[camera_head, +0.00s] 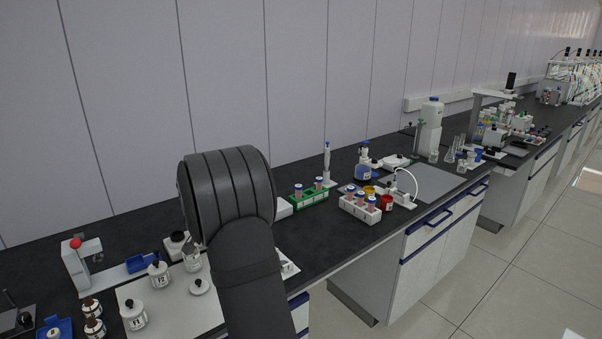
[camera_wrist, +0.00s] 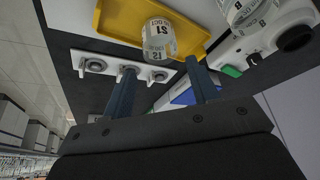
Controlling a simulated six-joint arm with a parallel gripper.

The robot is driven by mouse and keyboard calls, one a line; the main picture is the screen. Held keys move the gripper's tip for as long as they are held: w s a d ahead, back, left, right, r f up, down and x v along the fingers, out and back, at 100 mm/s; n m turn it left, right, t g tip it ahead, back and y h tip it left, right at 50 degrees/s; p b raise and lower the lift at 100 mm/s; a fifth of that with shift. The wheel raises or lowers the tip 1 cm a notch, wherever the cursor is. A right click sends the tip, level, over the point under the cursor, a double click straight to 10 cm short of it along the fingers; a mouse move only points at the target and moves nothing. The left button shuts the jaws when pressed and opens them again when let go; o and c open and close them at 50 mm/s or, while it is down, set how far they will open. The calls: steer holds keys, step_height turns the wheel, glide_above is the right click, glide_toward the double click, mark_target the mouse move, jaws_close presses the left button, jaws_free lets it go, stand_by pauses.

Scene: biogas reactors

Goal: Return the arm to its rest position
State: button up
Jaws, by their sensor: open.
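My dark arm (camera_head: 232,185) rises at the front centre in the head view. It hides part of the bench behind it, and the gripper itself does not show there. In the wrist view my gripper (camera_wrist: 162,82) has its two blue-grey fingers spread apart. I see nothing held between them. A white labelled bottle (camera_wrist: 158,38) stands on a yellow tray (camera_wrist: 112,22) beyond the fingertips. A white strip with round sockets (camera_wrist: 97,65) lies behind the fingers and is partly covered by them. The wrist picture is strongly tilted.
The black bench (camera_head: 120,225) runs along the grey wall. Labelled white bottles (camera_head: 134,315) stand at left on a pale mat (camera_head: 180,312). A green tube rack (camera_head: 310,196) and a white tube rack (camera_head: 360,208) stand right of my arm. A white device (camera_wrist: 268,32) shows at the wrist view's upper right.

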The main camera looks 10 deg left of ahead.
steer(key=x, duration=1)
steer(key=shift+d, duration=0.1)
step_height(320, 180, up, 2)
steer(key=shift+s+r, duration=0.1)
steer(key=shift+r, duration=0.8)
steer(key=o, duration=1)
steer(key=s+d+r+n+g+y, duration=0.1)
steer(key=s+d+r+n+y, duration=0.15)
steer(key=r+n, duration=0.35)
steer(key=s+d+r+n+y, duration=0.1)
steer(key=s+d+r+n, duration=0.25)
steer(key=r, duration=0.35)
steer(key=shift+n, duration=0.35)
steer(key=x, duration=1)
steer(key=shift+w+a+r, duration=0.1)
steer(key=shift+w+a, duration=0.1)
steer(key=shift+a, duration=0.15)
